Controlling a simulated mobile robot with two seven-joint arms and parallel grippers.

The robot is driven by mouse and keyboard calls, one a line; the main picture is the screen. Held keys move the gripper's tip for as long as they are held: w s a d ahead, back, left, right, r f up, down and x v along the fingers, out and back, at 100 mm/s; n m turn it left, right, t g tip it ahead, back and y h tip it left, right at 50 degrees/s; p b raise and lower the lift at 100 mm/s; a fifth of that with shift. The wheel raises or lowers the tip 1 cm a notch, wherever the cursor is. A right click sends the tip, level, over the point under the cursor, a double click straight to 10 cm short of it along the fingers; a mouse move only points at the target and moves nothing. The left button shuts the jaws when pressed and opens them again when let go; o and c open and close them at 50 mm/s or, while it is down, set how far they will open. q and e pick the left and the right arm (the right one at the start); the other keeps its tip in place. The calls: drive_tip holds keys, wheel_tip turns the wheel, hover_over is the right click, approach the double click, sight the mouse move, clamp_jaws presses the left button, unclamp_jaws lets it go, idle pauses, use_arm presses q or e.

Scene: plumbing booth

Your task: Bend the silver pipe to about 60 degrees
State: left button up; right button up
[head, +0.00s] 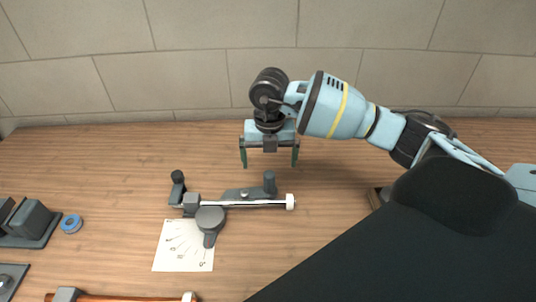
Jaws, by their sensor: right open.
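The silver pipe (252,202) lies in a grey pipe bender (233,194) on the wooden table. It looks straight, runs left to right, and has a white end (290,202) at the right. The bender has a round former (210,219) with a pointer, and dark upright knobs at the left (178,178) and right (269,183). A white angle sheet (183,246) lies partly under the bender. My right gripper (269,164) is open and empty, pointing down above and behind the right knob. My left gripper is out of view.
A blue tape roll (71,223) and a dark grey device (33,223) stand at the left. A tiled wall (190,55) closes the back.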

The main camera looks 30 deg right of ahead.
sight(269, 173)
wheel_tip(269, 173, down, 3)
drive_tip(key=shift+r+b, duration=0.15)
drive_tip(key=shift+b, duration=0.4)
drive_tip(key=shift+f+b, duration=1.1)
drive_tip(key=shift+f, duration=1.05)
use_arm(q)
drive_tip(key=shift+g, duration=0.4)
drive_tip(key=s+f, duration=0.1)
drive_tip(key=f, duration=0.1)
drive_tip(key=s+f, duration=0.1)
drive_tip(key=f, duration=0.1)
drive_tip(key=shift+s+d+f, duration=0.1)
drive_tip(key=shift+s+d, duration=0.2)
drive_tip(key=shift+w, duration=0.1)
use_arm(e)
drive_tip(key=shift+c, duration=1.1)
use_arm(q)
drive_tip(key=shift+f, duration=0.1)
use_arm(e)
drive_tip(key=c, duration=1.2)
drive_tip(key=shift+r, duration=0.1)
